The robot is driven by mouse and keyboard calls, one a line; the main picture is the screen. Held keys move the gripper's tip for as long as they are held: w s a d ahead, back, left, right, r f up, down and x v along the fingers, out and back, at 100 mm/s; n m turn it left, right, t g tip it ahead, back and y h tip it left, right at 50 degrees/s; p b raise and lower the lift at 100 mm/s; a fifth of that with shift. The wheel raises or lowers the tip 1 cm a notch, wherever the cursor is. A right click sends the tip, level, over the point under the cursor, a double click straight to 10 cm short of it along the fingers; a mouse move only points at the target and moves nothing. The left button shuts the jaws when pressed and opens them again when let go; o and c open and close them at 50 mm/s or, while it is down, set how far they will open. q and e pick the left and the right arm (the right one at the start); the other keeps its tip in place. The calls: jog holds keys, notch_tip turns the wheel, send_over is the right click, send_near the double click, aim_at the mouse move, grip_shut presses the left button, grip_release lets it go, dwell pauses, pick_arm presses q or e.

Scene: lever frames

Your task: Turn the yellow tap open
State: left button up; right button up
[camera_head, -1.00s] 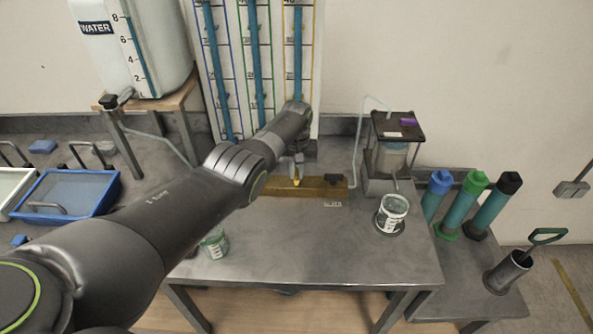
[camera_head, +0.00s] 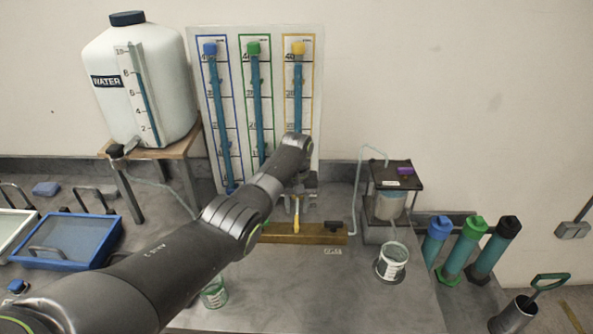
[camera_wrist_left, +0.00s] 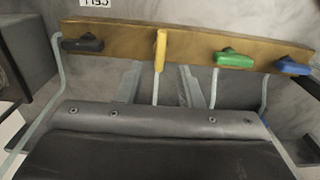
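The yellow tap (camera_head: 297,213) is on the brown wooden bar (camera_head: 318,237), below the yellow-framed column. In the left wrist view its yellow handle (camera_wrist_left: 160,49) lies across the bar, while the green tap (camera_wrist_left: 234,59), blue tap (camera_wrist_left: 291,67) and black tap (camera_wrist_left: 82,44) lie roughly along it. My left gripper (camera_wrist_left: 160,84) is open, its two grey fingers apart on either side of the thin tube below the yellow handle. In the head view the left gripper (camera_head: 298,188) is just behind and above the yellow tap, partly hidden by my wrist. My right gripper is not in view.
The column board (camera_head: 276,110) stands behind the bar. A white water tank (camera_head: 143,88) is at the left. A pump box (camera_head: 393,187) and a small cup (camera_head: 391,262) stand right of the bar. My left arm hides the bar's left part. The front table is mostly clear.

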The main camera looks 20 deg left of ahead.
aim_at(297, 221)
pick_arm(q)
notch_tip(297, 221, up, 12)
jog(key=b, duration=0.2)
dwell(0.4)
